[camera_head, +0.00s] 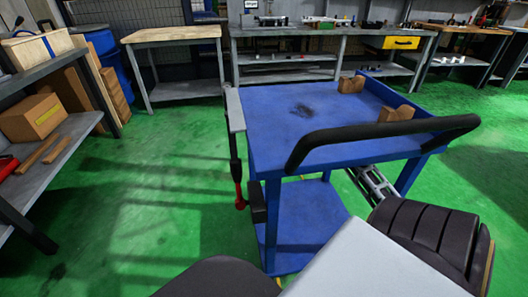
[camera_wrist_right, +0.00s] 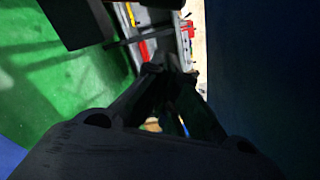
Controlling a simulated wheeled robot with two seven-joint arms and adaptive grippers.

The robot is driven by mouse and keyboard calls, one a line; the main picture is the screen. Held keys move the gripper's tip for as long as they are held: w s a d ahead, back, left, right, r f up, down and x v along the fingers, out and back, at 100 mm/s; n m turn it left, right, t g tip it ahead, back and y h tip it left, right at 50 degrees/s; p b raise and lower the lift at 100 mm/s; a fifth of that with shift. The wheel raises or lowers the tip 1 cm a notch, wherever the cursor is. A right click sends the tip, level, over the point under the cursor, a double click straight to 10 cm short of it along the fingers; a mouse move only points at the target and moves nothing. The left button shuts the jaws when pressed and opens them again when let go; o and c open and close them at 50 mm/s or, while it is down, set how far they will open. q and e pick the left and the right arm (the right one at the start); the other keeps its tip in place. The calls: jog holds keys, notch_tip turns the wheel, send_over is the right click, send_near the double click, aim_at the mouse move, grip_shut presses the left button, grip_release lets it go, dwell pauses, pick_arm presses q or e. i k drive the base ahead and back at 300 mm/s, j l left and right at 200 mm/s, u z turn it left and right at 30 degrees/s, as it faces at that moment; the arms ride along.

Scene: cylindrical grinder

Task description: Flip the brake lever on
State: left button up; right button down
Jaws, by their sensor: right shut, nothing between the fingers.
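A dark upright lever with a red end (camera_head: 239,196) hangs at the left side of the blue cart (camera_head: 285,150), below a grey plate (camera_head: 234,108); it looks like the brake lever. A black block (camera_head: 258,202) sits beside it at the cart's leg. In the right wrist view my right gripper (camera_wrist_right: 163,72) is shut and empty, with a dark block (camera_wrist_right: 75,18) ahead to its left. I cannot tell for sure whether the red patch near its tips is the lever's end. In the head view the right fingers are hidden. My left gripper is not in view.
The cart's black push handle (camera_head: 385,132) curves across its near side. Wooden blocks (camera_head: 397,113) stand on the cart top. A shelf with boxes (camera_head: 32,118) stands at the left, and workbenches (camera_head: 172,35) line the back. The green floor left of the cart is clear.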

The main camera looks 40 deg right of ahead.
aim_at(235, 163)
jog(key=z, duration=1.05)
jog(key=i, duration=0.05)
